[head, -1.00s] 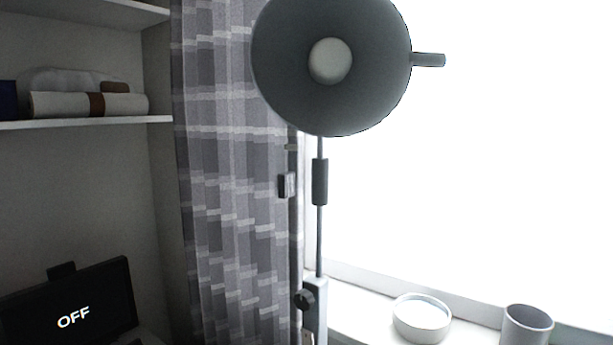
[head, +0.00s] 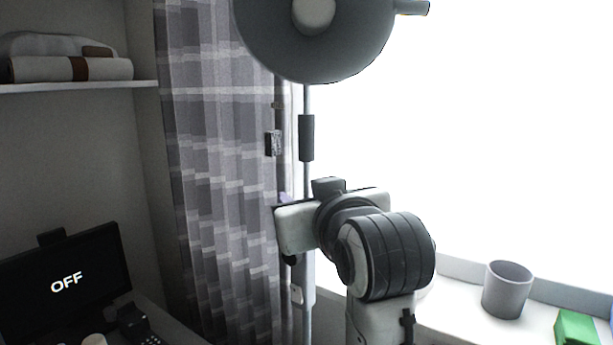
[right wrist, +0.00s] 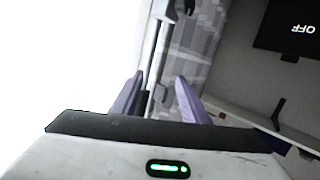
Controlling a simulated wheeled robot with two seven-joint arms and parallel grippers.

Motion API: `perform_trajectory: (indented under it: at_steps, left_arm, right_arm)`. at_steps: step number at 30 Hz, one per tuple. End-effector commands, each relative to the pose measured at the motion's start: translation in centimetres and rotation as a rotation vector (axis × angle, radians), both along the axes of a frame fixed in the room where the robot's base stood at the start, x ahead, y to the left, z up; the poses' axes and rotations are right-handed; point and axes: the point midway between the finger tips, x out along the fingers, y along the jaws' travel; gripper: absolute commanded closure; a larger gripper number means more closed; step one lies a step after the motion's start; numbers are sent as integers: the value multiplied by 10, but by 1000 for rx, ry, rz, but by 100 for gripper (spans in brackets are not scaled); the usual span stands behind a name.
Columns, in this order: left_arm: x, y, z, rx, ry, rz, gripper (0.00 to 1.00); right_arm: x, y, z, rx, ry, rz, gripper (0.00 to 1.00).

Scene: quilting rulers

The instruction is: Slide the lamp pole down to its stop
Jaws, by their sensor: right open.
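The lamp has a grey round shade (head: 350,55) at the top of the head view. Its thin upright pole (head: 307,175) carries a dark sleeve (head: 306,138) below the shade and runs down to a lower tube (head: 308,310) with a dark knob (head: 290,259). My right gripper (head: 283,199) is at the pole below the sleeve; its body hides part of the pole. In the right wrist view, the purple fingers (right wrist: 158,92) are spread, and the pole (right wrist: 151,55) appears between them, nearer the left one. I cannot tell whether either finger touches it. My left gripper is out of view.
A patterned curtain (head: 215,160) hangs close behind the pole on the left. A grey cup (head: 507,290) and a green object (head: 576,328) stand on the windowsill at the right. A dark screen reading OFF (head: 65,285) is at lower left, under a shelf (head: 75,87).

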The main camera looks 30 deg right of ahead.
Motion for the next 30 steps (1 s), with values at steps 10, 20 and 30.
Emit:
perform_trajectory:
  at_steps: [10, 20, 30]
  left_arm:
    - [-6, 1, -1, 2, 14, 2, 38]
    - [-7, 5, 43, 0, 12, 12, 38]
    - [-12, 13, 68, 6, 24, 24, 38]
  right_arm:
    - [-22, -11, 95, 31, -196, -62, 59]
    - [-7, -18, 101, 29, -192, -70, 59]
    - [13, -26, 94, 28, -194, -63, 59]
